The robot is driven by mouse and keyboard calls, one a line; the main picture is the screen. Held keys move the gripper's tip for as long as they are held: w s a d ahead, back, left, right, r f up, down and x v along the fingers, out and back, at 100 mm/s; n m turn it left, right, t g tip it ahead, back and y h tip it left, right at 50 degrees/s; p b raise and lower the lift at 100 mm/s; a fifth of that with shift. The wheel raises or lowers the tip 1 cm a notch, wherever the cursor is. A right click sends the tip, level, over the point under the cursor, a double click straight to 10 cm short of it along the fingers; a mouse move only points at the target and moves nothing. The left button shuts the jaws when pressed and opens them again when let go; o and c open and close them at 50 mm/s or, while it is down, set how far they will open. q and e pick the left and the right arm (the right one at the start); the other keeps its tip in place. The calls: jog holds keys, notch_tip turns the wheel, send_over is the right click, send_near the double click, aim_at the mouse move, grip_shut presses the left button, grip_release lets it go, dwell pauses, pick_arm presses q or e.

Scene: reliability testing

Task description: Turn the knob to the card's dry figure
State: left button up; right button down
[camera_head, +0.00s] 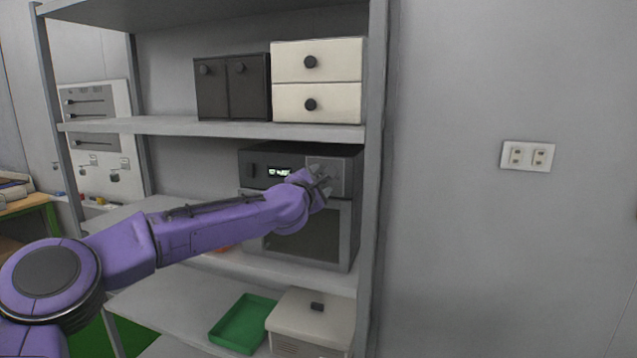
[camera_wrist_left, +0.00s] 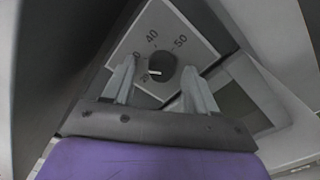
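A dark oven-like machine (camera_head: 310,233) stands on the middle shelf, with a small lit display (camera_head: 279,173) and a grey dial panel at its upper right. In the left wrist view the dark round knob (camera_wrist_left: 163,64) sits on a light dial plate (camera_wrist_left: 185,25). The figures 40 and 50 are readable; others at left are partly hidden or too small. A white mark on the knob points left, below the 40. My left gripper (camera_head: 321,181) is at the panel. Its fingers (camera_wrist_left: 158,72) are open, one on each side of the knob; contact cannot be told. I see no readable card.
The shelf above (camera_head: 215,127) holds a black cabinet (camera_head: 232,88) and a white drawer unit (camera_head: 317,62). Below are a green tray (camera_head: 240,325) and a pale lidded box (camera_head: 310,320). A shelf post stands close right of the machine. A tool board (camera_head: 97,125) is at left.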

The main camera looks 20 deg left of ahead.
pick_arm(q)
jog(key=s+b, duration=0.3)
jog(key=s, duration=0.7)
jog(key=shift+s+a, duration=0.2)
jog(key=shift+s, duration=0.05)
jog(key=s+d+f+m+g+y, duration=0.1)
jog(key=s+f+m+g, duration=0.15)
jog(key=f, duration=0.95)
jog(key=s+d+f+m+g, duration=0.15)
jog(key=s+f+m, duration=0.25)
jog(key=f, duration=0.9)
jog(key=s+f+m+g+y, duration=0.1)
jog(key=s+f+m+g, duration=0.15)
jog(key=f, duration=0.95)
jog(key=s+a+f+m+g, duration=0.2)
jog(key=s+f, duration=0.6)
jog(key=s+a+f+m+g, duration=0.2)
jog(key=s+f, duration=0.6)
jog(key=s+a+f+m+g+y, duration=0.1)
jog(key=s+f, duration=0.3)
jog(key=s, duration=0.6)
jog(key=s+a+f+m+g+y, duration=0.1)
jog(key=s+a+f+m+g, duration=0.2)
jog(key=s, duration=0.7)
jog(key=shift+a+f, duration=0.6)
jog(key=shift+a, duration=0.25)
